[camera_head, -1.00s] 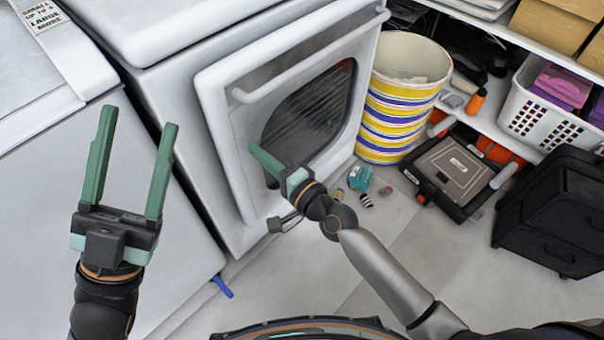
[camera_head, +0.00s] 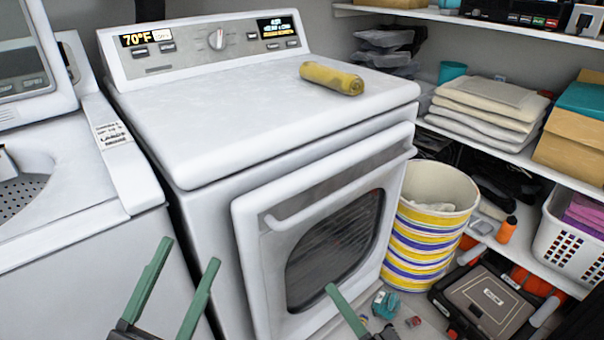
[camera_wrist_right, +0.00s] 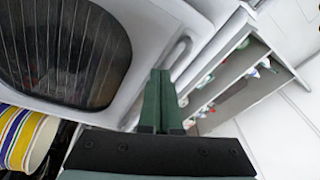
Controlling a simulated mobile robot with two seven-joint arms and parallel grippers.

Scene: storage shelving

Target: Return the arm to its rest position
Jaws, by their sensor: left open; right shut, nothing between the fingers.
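My left gripper (camera_head: 176,290) is at the bottom left of the head view, in front of the white machines, with its two green fingers spread and nothing between them. My right gripper (camera_head: 342,306) is at the bottom centre of the head view, in front of the dryer door (camera_head: 400,150). The rest of the right arm is below the head view's edge.
The dryer (camera_head: 190,120) has a yellow rolled item (camera_head: 331,78) on top. A striped bin (camera_head: 425,240) stands right of its door. A toolbox (camera_head: 485,300) and small items lie on the floor. Shelves with a white basket (camera_head: 575,240) line the right.

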